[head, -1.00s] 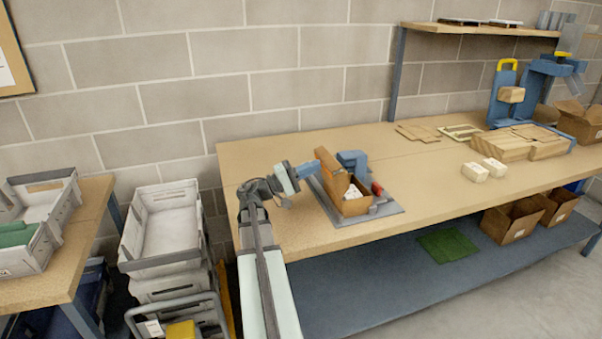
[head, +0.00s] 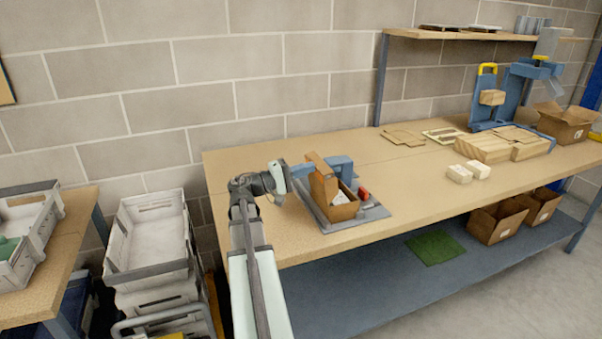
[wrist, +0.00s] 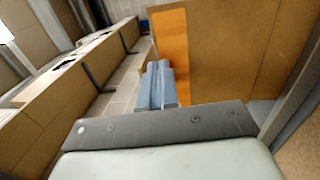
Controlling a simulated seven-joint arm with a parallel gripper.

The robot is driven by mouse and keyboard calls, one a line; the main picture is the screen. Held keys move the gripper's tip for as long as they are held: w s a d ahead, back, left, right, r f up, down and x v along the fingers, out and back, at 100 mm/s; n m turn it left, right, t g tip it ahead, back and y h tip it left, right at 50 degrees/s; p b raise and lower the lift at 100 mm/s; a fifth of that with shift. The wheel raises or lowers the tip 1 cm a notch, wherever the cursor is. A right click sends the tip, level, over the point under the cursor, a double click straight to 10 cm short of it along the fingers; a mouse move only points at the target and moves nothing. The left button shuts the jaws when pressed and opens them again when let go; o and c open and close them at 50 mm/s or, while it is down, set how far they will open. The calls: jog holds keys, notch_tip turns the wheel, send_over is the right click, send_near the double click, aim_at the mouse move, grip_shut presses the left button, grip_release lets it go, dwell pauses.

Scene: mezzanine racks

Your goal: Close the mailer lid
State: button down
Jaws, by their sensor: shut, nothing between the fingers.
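The mailer is a small brown cardboard box (head: 345,211) on a grey mat on the workbench, with pale contents showing inside. Its lid (head: 321,168) stands raised at the box's left side, so the box is open. My gripper (head: 301,173) is just left of the lid, its blue fingers shut and empty. In the wrist view the blue fingers (wrist: 158,86) are together beside a large brown panel (wrist: 225,50), which appears to be the lid. I cannot tell whether they touch it. The box interior is hidden from the wrist view.
A small red item (head: 364,193) lies right of the box, and a blue fixture (head: 340,165) stands behind it. Cream blocks (head: 465,171) and wooden blocks (head: 490,147) are further right. The bench (head: 415,190) between is clear.

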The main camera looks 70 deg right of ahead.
aim_at(324, 162)
jog(key=s+d+t+y, duration=0.1)
jog(key=s+d+r+t+y, duration=0.1)
jog(key=s+d, duration=0.1)
jog(key=s+d+t+y, duration=0.1)
jog(key=shift+s+d+r+t+y, duration=0.15)
jog(key=shift+d+r+t+y, duration=0.1)
jog(key=shift+t+y, duration=0.15)
jog(key=shift+s+d+f+t+y, duration=0.95)
jog(key=shift+s+d+f, duration=0.45)
jog(key=shift+f, duration=0.2)
jog(key=shift+s+d+f+t+y, duration=1)
jog(key=shift+s+d+f, duration=0.35)
jog(key=shift+f, duration=0.25)
jog(key=shift+s+d+f+t+y, duration=0.95)
jog(key=shift+s+d+f, duration=0.4)
jog(key=shift+f, duration=0.25)
jog(key=shift+s, duration=0.1)
jog(key=shift+r, duration=0.1)
notch_tip(324, 162, up, 15)
